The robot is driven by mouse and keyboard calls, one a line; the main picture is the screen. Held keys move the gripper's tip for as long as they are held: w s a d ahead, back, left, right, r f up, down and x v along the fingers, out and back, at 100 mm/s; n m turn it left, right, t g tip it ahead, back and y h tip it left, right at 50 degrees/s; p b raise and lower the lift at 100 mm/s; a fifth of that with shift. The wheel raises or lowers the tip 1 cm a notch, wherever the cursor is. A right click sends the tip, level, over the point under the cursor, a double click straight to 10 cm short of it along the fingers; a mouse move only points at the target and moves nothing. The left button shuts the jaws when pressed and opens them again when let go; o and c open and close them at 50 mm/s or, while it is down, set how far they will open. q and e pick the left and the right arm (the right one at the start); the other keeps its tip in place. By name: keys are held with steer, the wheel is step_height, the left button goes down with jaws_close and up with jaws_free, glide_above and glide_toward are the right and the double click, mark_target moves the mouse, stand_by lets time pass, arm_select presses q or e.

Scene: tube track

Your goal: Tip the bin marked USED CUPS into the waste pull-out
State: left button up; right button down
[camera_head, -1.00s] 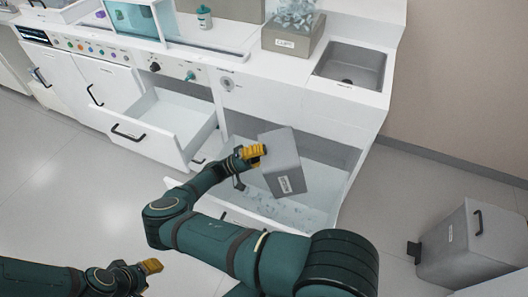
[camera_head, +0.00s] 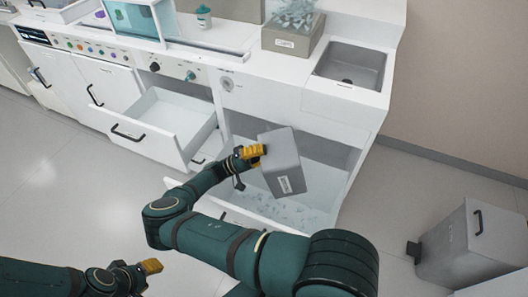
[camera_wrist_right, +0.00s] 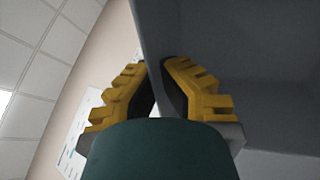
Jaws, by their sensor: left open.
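A grey bin (camera_head: 281,160) with a white label is held tilted above the open waste pull-out (camera_head: 312,217). The label's writing is too small to read. My right gripper (camera_head: 252,153) is shut on the bin's wall near its upper left edge. In the right wrist view, the yellow fingers (camera_wrist_right: 160,95) close on both sides of the grey wall (camera_wrist_right: 152,30). The bin's inside is hidden in the head view. Pale, clear pieces (camera_head: 283,208) lie low in the pull-out. My left gripper (camera_head: 150,267) is open and empty, above the floor at the lower left.
An open, empty-looking drawer (camera_head: 165,118) juts out left of the pull-out. A grey-brown box (camera_head: 291,42) with clear items stands on the counter beside a sink (camera_head: 350,68). A grey pedal bin (camera_head: 462,245) stands on the floor at right. The left floor is clear.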

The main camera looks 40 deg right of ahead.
steer(key=shift+s+a+f+n+t+h, duration=0.15)
steer(key=shift+s+f+n, duration=0.1)
steer(key=shift+f, duration=0.35)
steer(key=shift+s+f+n+t+h, duration=0.15)
steer(key=shift+s+f+n, duration=0.1)
steer(key=shift+f, duration=0.3)
steer(key=shift+w+r+p, duration=0.35)
steer(key=shift+r+p, duration=0.3)
steer(key=shift+r, duration=0.55)
steer(key=shift+s+a+r+p, duration=0.1)
steer(key=shift+a+r+p, duration=0.15)
steer(key=shift+r+p, duration=0.55)
steer(key=shift+d+r, duration=0.15)
steer(key=shift+r, duration=0.1)
